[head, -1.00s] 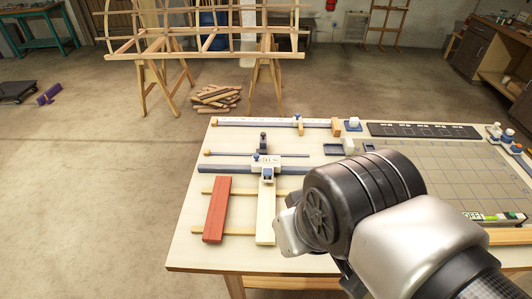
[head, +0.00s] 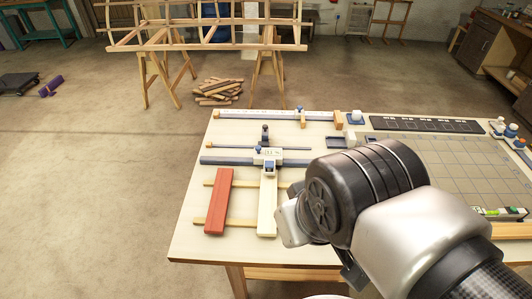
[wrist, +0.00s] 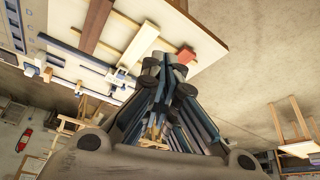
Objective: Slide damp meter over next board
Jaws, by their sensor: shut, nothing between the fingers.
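The damp meter (head: 267,159), a small white and blue body on a dark blue rail (head: 225,161), sits at the far end of the pale board (head: 267,205). A red board (head: 219,200) lies to its left. The wrist view shows the meter (wrist: 118,79) at the pale board's end and a dark brown board (wrist: 97,22) on the other side, which my arm hides in the head view. My gripper (wrist: 170,68) is shut and empty, its fingertips appearing between the pale board and the partly hidden red board (wrist: 185,55). Whether it touches anything is unclear.
The boards lie across two thin wooden strips (head: 210,222) on the pale table (head: 190,245). A long ruler-like rail (head: 260,115) lies at the back. A dark slotted strip (head: 420,124) and a gridded mat (head: 450,175) lie to the right. The table's left front corner is bare.

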